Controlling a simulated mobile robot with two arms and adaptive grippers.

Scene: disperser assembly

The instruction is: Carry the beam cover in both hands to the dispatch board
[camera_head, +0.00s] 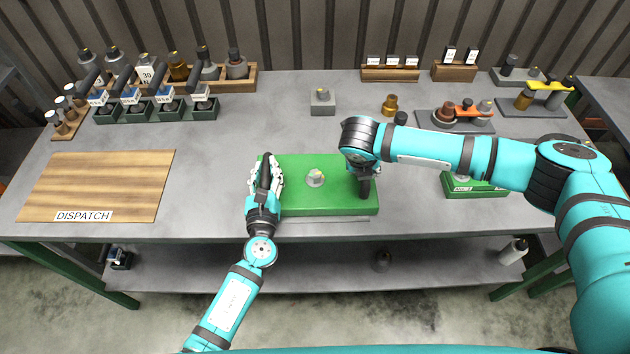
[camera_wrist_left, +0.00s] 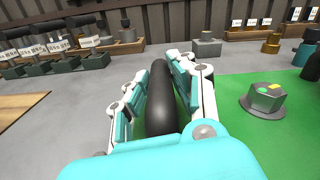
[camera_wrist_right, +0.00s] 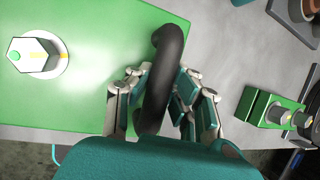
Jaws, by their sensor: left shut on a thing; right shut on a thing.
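The green beam cover (camera_head: 330,200) lies over the middle of the table, with a hex-topped grey fitting (camera_head: 315,177) at its centre and a black handle at each end. My left gripper (camera_head: 266,172) is shut on the left black handle (camera_wrist_left: 160,100). My right gripper (camera_head: 363,178) is shut on the right black handle (camera_wrist_right: 165,75), partly hidden by my arm in the head view. I cannot tell whether the cover touches the table. The wooden dispatch board (camera_head: 100,180), labelled DISPATCH, lies at the table's left front.
Several black-handled tools stand in green holders (camera_head: 160,110) behind the board. A grey block (camera_head: 322,103) and a brass part (camera_head: 390,105) stand behind the cover. A small green box (camera_head: 475,185) is at right. The table between board and cover is clear.

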